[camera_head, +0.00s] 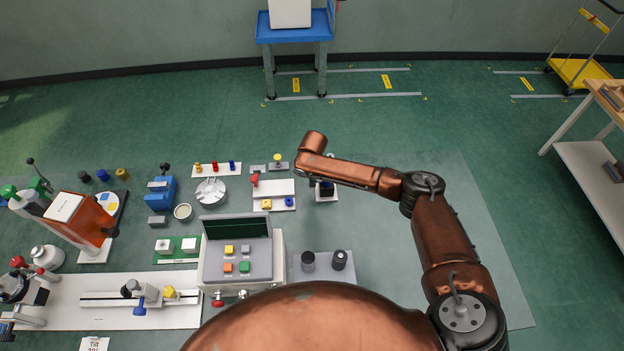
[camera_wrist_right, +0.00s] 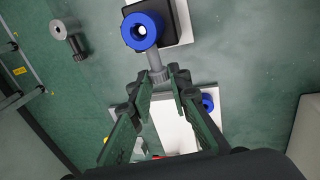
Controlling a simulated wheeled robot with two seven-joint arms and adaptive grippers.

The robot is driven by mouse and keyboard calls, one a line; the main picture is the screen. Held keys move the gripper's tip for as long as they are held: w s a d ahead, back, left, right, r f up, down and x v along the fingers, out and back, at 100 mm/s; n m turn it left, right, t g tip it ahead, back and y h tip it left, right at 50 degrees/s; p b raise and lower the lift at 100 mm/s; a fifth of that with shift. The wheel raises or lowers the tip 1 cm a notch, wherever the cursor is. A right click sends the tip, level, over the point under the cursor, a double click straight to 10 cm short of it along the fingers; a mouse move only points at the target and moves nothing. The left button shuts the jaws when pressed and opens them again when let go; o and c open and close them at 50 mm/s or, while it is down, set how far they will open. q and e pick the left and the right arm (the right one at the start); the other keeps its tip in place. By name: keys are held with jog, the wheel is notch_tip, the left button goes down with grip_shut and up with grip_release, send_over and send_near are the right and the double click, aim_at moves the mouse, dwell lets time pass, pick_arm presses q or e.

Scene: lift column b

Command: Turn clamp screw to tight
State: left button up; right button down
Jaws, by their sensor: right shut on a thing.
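The clamp shows in the right wrist view as a black block (camera_wrist_right: 172,15) on a white plate, with a blue ring (camera_wrist_right: 142,31) at its top. A grey clamp screw (camera_wrist_right: 155,66) sticks out from the block below the ring. My right gripper (camera_wrist_right: 162,75) has its fingertips at the outer end of this screw, one on each side, and is shut on it. In the head view the clamp (camera_head: 326,190) is partly covered by my right arm, and the right gripper is hidden there. How tight the screw is cannot be told. My left gripper is not in view.
White plates with small parts (camera_head: 273,188) lie left of the clamp. A grey console (camera_head: 243,262) with coloured buttons stands nearer. Two dark cylinders (camera_head: 340,260) stand on a grey plate. A grey knobbed piece (camera_wrist_right: 65,30) is at the wrist view's upper left. The mat's right side is clear.

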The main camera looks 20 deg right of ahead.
jog(key=t+p, duration=0.1)
jog(key=p, duration=0.2)
jog(key=shift+s+t, duration=0.3)
jog(key=shift+t, duration=0.1)
jog(key=shift+s+t+h+p, duration=0.1)
jog(key=shift+t+h+p, duration=0.3)
jog(key=shift+t, duration=0.3)
jog(key=shift+s+a+f+t+h+b, duration=0.15)
jog(key=shift+f+t, duration=0.1)
jog(key=shift+t, duration=0.6)
jog(key=shift+s+d+f+t+h+b, duration=0.1)
jog(key=shift+f+t+h+b, duration=0.1)
jog(key=shift+t, duration=0.65)
jog(key=shift+w+r, duration=0.1)
jog(key=c, duration=1.8)
grip_release()
